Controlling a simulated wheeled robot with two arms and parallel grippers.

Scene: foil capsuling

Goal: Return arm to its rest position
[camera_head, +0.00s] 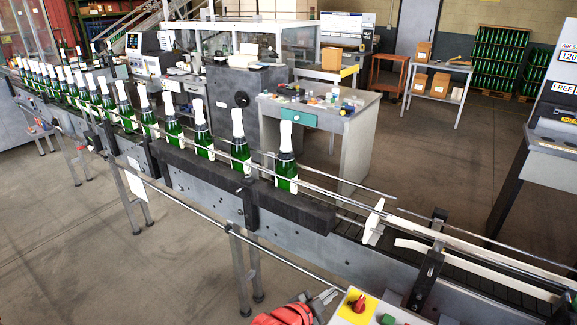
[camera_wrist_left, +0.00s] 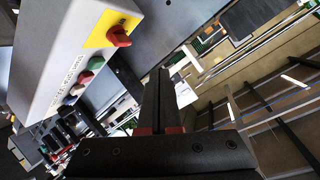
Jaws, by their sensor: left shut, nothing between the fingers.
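My left gripper (camera_head: 326,297) is at the bottom edge of the head view, just left of a control box (camera_head: 341,318), with most of the arm out of the picture. In the left wrist view its two dark fingers (camera_wrist_left: 161,85) are together with nothing held. The control box (camera_wrist_left: 75,45) fills the upper left there, with a red rotary switch on a yellow plate (camera_wrist_left: 100,32) and several buttons. It is beside the fingers; I cannot tell the exact gap. My right gripper is not in view.
A conveyor (camera_head: 205,195) runs diagonally with a row of green bottles (camera_head: 285,165) with white tops. Metal guide rails (camera_head: 330,195) line it. A bench (camera_head: 350,125) with small items stands behind. The floor (camera_head: 150,280) at lower left is clear.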

